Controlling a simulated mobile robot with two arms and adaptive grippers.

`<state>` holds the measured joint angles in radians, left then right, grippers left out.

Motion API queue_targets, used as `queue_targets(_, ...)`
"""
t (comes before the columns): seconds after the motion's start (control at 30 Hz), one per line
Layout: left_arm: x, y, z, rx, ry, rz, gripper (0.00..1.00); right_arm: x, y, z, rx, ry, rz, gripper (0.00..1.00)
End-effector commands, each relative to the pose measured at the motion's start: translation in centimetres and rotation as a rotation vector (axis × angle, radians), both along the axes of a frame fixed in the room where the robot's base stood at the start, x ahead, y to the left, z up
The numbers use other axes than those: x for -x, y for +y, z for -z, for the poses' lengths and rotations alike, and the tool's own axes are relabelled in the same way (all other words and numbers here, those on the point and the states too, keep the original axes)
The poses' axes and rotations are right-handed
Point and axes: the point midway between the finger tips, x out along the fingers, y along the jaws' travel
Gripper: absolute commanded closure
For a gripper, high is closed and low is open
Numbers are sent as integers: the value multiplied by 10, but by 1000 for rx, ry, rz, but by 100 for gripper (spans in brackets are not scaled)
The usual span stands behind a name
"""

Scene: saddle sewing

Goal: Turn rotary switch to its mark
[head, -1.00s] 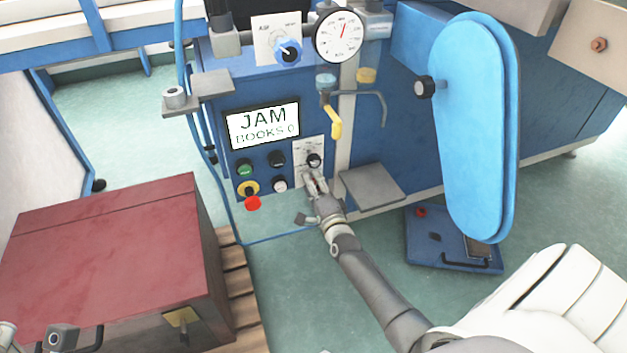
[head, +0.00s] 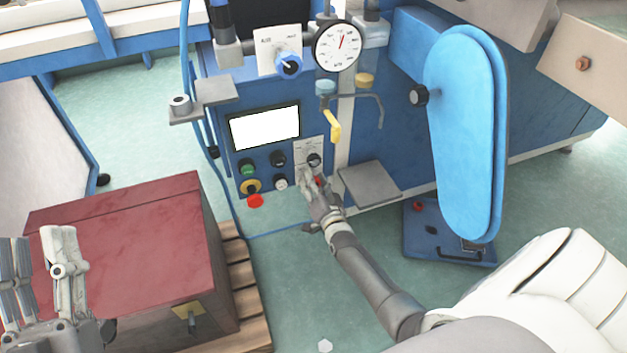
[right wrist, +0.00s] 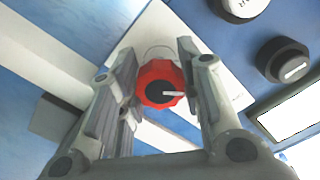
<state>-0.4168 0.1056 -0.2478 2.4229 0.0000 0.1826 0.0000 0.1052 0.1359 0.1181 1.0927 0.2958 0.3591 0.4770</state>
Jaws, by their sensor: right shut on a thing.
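A red lobed knob (right wrist: 161,84) with a white pointer line sits on a white plate (right wrist: 190,50) in the right wrist view. My right gripper (right wrist: 162,88) has a finger on each side of it and is shut on it. In the head view my right gripper (head: 312,180) reaches the lower part of the panel's white label plate (head: 307,148), with a bit of red showing between its fingers. The plate's print is too small to read. My left gripper (head: 38,265) is at the lower left, fingers upright, open and empty.
A blue knob (head: 289,65), gauge (head: 337,46) and yellow lever (head: 333,128) are higher. A grey shelf (head: 370,184) juts out to the right.

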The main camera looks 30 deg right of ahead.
Motion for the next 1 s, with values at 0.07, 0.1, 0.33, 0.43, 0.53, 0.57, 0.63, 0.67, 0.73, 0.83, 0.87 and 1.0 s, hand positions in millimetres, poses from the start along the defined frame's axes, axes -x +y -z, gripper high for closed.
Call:
queue_targets(0.07, -4, 0, 5, -11, 37, -3, 60, 1, 1, 1, 36, 12, 0, 90)
queue_targets(0.1, -5, 0, 7, -15, 51, -2, 60, 1, 1, 1, 51, 17, -1, 90)
queue_targets(0.33, -11, -1, 16, -30, 104, -6, 60, 1, 1, 2, 109, 31, -1, 90)
queue_targets(0.43, -11, -1, 18, -32, 112, -6, 60, 1, 1, 2, 118, 34, -1, 90)
queue_targets(0.53, -12, -1, 19, -33, 116, -6, 60, 1, 1, 2, 122, 34, -2, 90)
queue_targets(0.57, -12, -1, 19, -33, 116, -6, 60, 1, 1, 2, 122, 34, -2, 90)
queue_targets(0.63, -12, -1, 19, -33, 116, -6, 60, 1, 1, 2, 122, 34, -2, 90)
queue_targets(0.67, -12, -1, 19, -33, 116, -6, 60, 1, 1, 2, 122, 34, -2, 90)
queue_targets(0.73, -12, -1, 19, -33, 116, -6, 60, 1, 1, 2, 122, 34, -2, 90)
queue_targets(0.83, -12, -1, 19, -33, 116, -6, 60, 1, 1, 2, 121, 35, -1, 65)
queue_targets(0.87, -12, -1, 19, -33, 116, -6, 60, 1, 1, 2, 121, 35, -1, 61)
queue_targets(1.0, -12, -1, 19, -33, 115, -6, 60, 1, 0, 2, 121, 32, -1, 44)
